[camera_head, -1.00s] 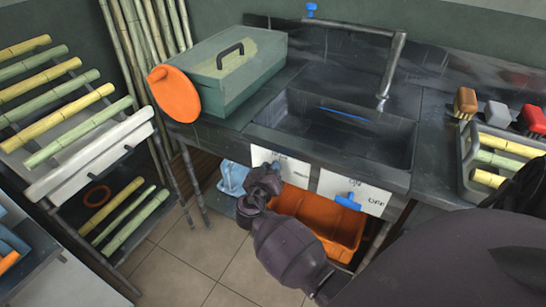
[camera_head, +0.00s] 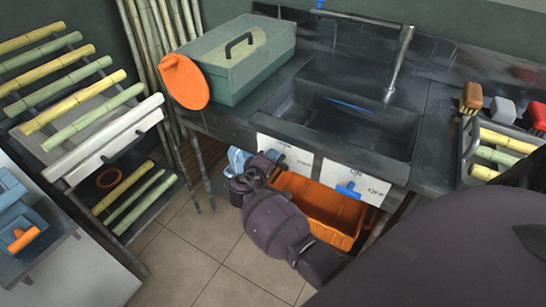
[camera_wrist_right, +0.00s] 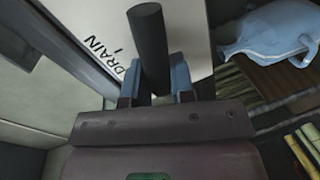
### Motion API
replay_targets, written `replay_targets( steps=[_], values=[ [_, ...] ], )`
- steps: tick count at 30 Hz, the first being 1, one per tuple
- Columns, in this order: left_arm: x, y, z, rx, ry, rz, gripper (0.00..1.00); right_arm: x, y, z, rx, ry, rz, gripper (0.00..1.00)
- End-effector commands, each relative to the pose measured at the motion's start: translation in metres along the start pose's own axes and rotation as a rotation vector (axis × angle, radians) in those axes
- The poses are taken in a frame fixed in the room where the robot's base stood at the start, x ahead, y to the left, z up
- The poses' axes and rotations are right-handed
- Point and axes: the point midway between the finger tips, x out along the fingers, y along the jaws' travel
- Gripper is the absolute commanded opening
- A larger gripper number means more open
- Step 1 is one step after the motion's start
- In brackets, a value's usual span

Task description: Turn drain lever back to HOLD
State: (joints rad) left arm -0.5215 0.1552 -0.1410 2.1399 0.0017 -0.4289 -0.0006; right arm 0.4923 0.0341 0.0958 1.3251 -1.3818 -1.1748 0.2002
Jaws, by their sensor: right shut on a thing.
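The drain lever shows in the right wrist view as a dark round bar (camera_wrist_right: 153,45) in front of a white panel (camera_wrist_right: 194,28) lettered DRAIN. My right gripper (camera_wrist_right: 156,84) is shut on the lever, with one blue finger on each side. In the head view this gripper (camera_head: 262,165) is at the left white panel (camera_head: 298,157) under the sink's front edge, mostly hidden by its own wrist. The lever's exact angle is hard to tell. The HOLD mark cannot be read. My left gripper is not in view.
A second white panel with a blue handle (camera_head: 347,189) is to the right. An orange crate (camera_head: 323,207) is below the sink (camera_head: 350,125). A pale blue jug (camera_wrist_right: 262,35) is close by my right gripper. A green box (camera_head: 235,62) stands on the counter.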

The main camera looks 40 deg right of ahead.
Motion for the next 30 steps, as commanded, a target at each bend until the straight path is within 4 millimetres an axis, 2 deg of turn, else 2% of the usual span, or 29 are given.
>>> replay_targets(
  steps=[12,29,30],
  values=[
    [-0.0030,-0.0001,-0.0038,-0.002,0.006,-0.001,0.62,0.0000,-0.0074,0.0019,-0.193,-0.040,-0.005,0.00],
    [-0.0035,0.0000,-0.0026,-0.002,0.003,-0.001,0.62,0.0003,-0.0091,0.0033,-0.221,-0.048,-0.006,0.00],
    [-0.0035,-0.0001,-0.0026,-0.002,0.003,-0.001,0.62,0.0003,-0.0091,0.0034,-0.221,-0.048,-0.006,0.26]
  ],
)
